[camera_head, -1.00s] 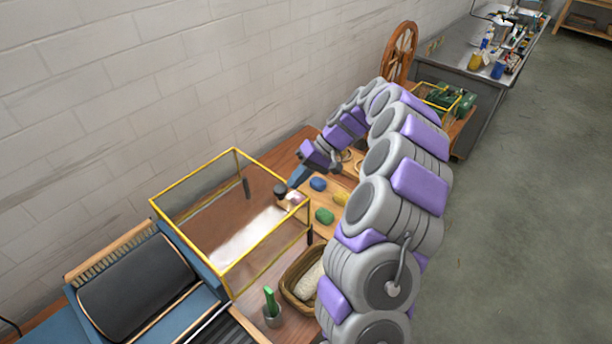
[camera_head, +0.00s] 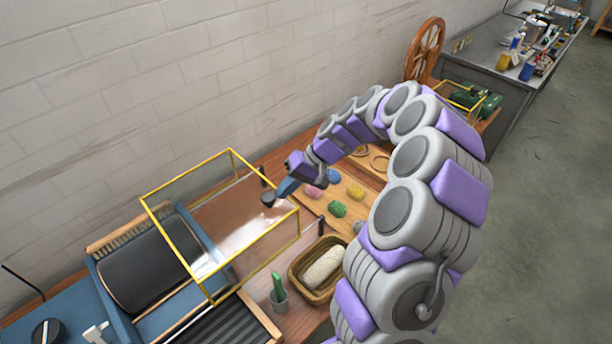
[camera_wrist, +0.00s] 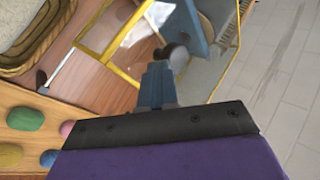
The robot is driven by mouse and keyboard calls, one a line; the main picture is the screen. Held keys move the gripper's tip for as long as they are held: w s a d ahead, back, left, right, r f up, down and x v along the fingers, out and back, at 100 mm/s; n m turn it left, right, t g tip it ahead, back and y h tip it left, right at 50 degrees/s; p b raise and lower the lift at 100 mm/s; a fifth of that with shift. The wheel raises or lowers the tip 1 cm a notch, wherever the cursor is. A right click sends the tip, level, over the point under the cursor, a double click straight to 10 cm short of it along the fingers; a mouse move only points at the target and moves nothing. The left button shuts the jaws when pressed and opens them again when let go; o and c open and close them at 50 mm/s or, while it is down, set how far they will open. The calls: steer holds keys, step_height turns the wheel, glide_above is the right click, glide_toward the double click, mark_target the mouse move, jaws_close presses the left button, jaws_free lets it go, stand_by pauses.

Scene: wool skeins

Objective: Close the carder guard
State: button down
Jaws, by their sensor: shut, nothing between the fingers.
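The carder guard is a clear box with a yellow frame (camera_head: 250,257). Its left end overlaps the right part of the blue carder and its dark drum (camera_head: 138,280); most of the drum lies outside it. A dark round knob (camera_head: 267,200) is at the guard's right end. My gripper (camera_head: 279,193) is shut and empty, with its tip at the knob. In the wrist view my gripper (camera_wrist: 158,68) points at the knob (camera_wrist: 177,56), close beside or touching it; I cannot tell which. Part of the guard's yellow frame (camera_wrist: 112,28) shows there too.
A basket with pale wool (camera_head: 297,287) and a cup with a green-handled tool (camera_head: 279,302) stand in front of the guard. A board with coloured wool balls (camera_head: 310,207) lies right of it. A brick wall runs behind. My arm crosses the bench's right side.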

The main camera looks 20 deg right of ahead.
steer(key=p, duration=0.2)
glide_above(220, 251)
steer(key=shift+w, duration=0.1)
steer(key=shift+a, duration=0.15)
